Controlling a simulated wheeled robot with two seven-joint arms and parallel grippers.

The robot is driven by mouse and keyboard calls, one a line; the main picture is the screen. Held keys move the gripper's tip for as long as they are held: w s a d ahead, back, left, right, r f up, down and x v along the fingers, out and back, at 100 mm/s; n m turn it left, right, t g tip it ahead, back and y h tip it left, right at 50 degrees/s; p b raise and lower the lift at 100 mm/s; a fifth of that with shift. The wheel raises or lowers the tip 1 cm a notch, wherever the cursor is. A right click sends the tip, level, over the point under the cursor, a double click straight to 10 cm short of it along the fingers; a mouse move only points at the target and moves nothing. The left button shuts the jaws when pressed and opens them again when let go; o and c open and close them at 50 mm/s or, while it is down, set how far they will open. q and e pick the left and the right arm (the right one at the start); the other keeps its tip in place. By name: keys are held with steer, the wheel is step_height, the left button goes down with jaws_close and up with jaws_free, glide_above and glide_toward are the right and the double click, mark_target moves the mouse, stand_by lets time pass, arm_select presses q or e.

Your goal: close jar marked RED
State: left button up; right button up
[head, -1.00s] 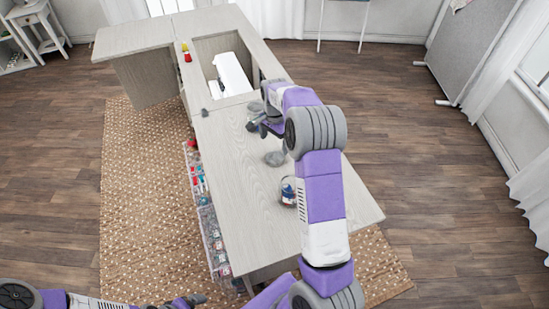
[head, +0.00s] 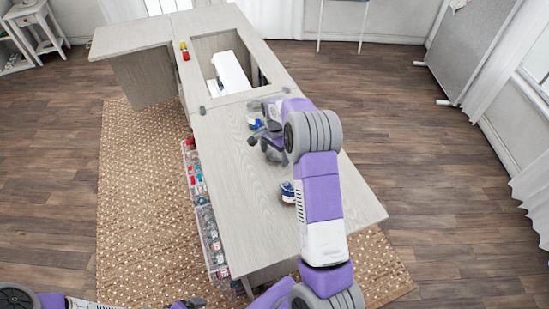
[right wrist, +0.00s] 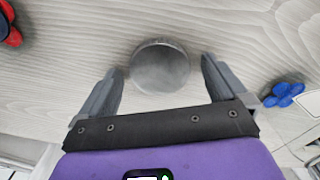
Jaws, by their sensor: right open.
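A round grey disc, looking like a jar lid (right wrist: 160,66), lies flat on the pale wood tabletop in the right wrist view. My right gripper (right wrist: 160,72) is open above the tabletop, with a finger on either side of the disc and gaps between. In the head view my right gripper (head: 264,142) hides the disc. A clear jar with blue in it (head: 255,118) stands just beyond the gripper. Another jar with a white label (head: 287,191) stands nearer, beside my right arm. No RED marking is readable. My left gripper (head: 188,304) is at the bottom edge, its jaws unclear.
A white sewing machine (head: 231,75) sits in the cabinet opening at the back. Small red and yellow items (head: 185,51) lie left of it. A clear rack of small coloured items (head: 207,225) hangs along the table's left side. The tabletop's near left part (head: 240,215) is clear.

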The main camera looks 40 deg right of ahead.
mark_target(275, 155)
steer(key=c, duration=1.1)
steer(key=shift+r, duration=0.15)
step_height(275, 155, up, 10)
steer(key=p, duration=0.3)
steer(key=s+a+f+n, duration=0.1)
steer(key=a+n, duration=0.2)
steer(key=a, duration=0.1)
steer(key=a+f+n, duration=0.2)
steer(key=a, duration=0.3)
steer(key=s+a+f+n, duration=0.1)
steer(key=a+n, duration=0.2)
steer(key=a, duration=0.2)
steer(key=shift+s+f+n, duration=0.3)
steer(key=shift+f, duration=0.1)
steer(key=s+a+f+n, duration=0.1)
steer(key=s+a+n, duration=0.1)
steer(key=a, duration=0.1)
steer(key=s+a+f+n, duration=0.1)
steer(key=s+a+n, duration=0.1)
steer(key=a+n, duration=0.1)
steer(key=s+a+f+n, duration=0.1)
steer(key=s+a+n, duration=0.1)
steer(key=a, duration=0.2)
steer(key=shift+s+a+n, duration=0.1)
steer(key=shift+s+n, duration=0.2)
steer(key=shift+n, duration=0.1)
